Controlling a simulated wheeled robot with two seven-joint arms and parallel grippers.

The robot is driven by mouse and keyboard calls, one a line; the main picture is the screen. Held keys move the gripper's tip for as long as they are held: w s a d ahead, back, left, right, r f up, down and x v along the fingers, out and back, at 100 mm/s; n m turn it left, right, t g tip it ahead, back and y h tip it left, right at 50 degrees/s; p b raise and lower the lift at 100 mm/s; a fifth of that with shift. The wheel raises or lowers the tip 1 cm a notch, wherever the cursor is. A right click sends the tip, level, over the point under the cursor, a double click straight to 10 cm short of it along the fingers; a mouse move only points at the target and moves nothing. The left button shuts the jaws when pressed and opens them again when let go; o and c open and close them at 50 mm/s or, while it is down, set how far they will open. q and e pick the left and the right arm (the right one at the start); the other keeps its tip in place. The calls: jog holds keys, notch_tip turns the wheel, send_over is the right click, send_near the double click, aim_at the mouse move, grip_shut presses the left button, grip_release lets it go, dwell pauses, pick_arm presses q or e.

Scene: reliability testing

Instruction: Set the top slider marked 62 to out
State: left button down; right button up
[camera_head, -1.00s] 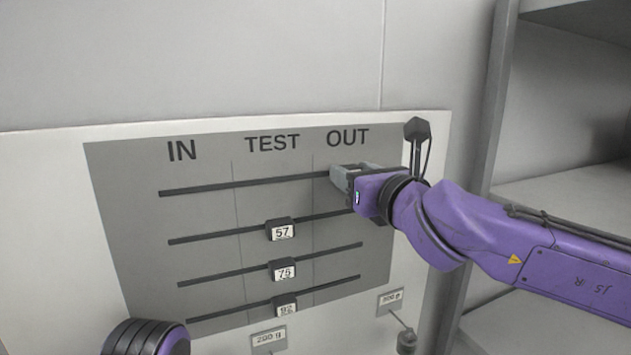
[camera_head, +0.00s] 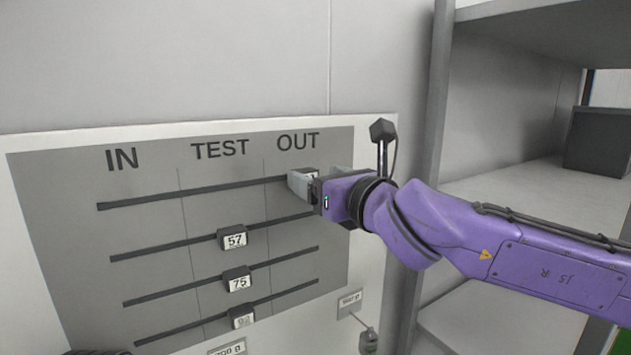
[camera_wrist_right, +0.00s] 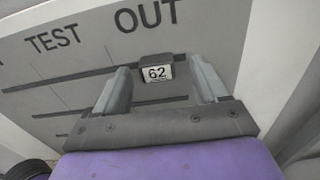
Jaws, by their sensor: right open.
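The slider marked 62 (camera_wrist_right: 157,72) is a dark block with a white label, on the top track (camera_head: 200,192) under the word OUT, at that track's right end. In the head view my gripper mostly hides it. My right gripper (camera_head: 314,177) is open at the slider, its grey fingers apart. In the right wrist view, the fingers of this gripper (camera_wrist_right: 160,64) stand to the left and right of the slider, with gaps visible on both sides. My left gripper is not in view.
A shelf unit (camera_head: 432,130) stands to the right, behind my right arm.

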jog(key=b+v, duration=0.2)
jog(key=v, duration=0.6)
jog(key=shift+s+d, duration=0.15)
jog(key=shift+d, duration=0.15)
